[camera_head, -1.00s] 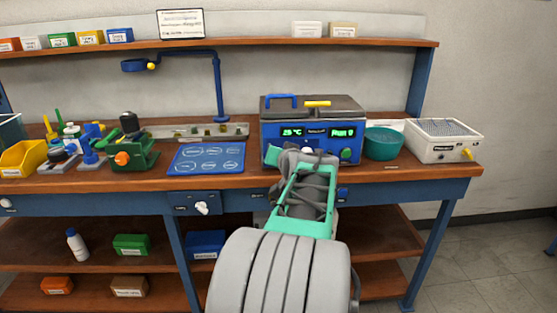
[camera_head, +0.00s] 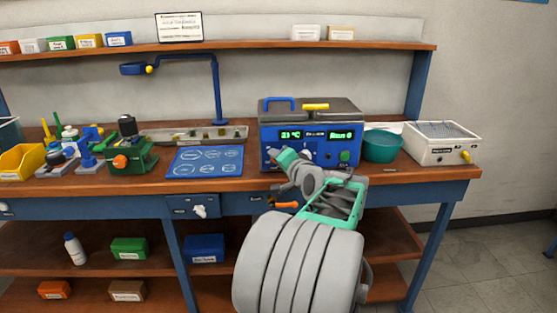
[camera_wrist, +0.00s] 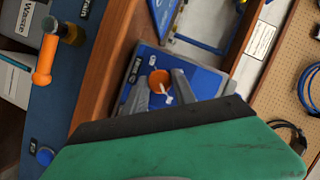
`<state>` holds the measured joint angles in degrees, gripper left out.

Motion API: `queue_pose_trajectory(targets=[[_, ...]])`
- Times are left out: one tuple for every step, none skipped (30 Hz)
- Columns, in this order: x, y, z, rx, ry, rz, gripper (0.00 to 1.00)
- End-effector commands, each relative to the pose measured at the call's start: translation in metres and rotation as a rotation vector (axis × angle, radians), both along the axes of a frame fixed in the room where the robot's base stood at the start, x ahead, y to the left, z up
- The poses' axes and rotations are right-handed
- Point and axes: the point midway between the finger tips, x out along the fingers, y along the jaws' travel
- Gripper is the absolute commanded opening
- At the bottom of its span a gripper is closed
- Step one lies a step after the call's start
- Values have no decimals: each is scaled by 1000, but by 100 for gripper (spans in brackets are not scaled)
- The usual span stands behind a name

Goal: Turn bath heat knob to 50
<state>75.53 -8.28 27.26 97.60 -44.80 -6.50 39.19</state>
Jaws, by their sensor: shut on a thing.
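The bath (camera_head: 325,151) is a blue box with a dark lid and two green displays, on the bench right of centre in the head view. Its left display appears to show a number in °C, too small to read surely. In the wrist view, an orange knob (camera_wrist: 157,79) with a white pointer sits on the blue front panel (camera_wrist: 208,84). My gripper (camera_wrist: 160,92) is shut on this knob, one grey finger on each side.
A white knob (camera_head: 306,155) and a green button (camera_head: 345,156) are on the bath's front. A teal bowl (camera_head: 383,144) and a white device (camera_head: 440,146) stand to its right, a blue mat (camera_head: 205,161) to its left. An orange handle (camera_head: 287,205) is below the bench edge.

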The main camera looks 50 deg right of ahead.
Motion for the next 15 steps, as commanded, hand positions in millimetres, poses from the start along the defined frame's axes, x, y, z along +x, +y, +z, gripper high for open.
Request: queue_pose_trajectory(targets=[[-1,0,-2,5,0,-1,0],[-1,0,-2,6,-2,-1,0],[-1,0,-2,8,-3,-1,0],[0,0,-2,7,-4,-1,0],[0,0,-2,7,-4,-1,0],[0,0,-2,7,-4,-1,0],[0,0,-2,7,-4,-1,0],[0,0,-2,7,-4,-1,0],[0,0,-2,7,-2,-1,0],[0,0,-2,7,-2,-1,0],[0,0,-2,7,-2,-1,0],[0,0,-2,7,-2,-1,33],[0,0,-2,7,-2,-1,35],[0,0,-2,7,-2,-1,38],[0,0,-2,5,-3,-1,41]])
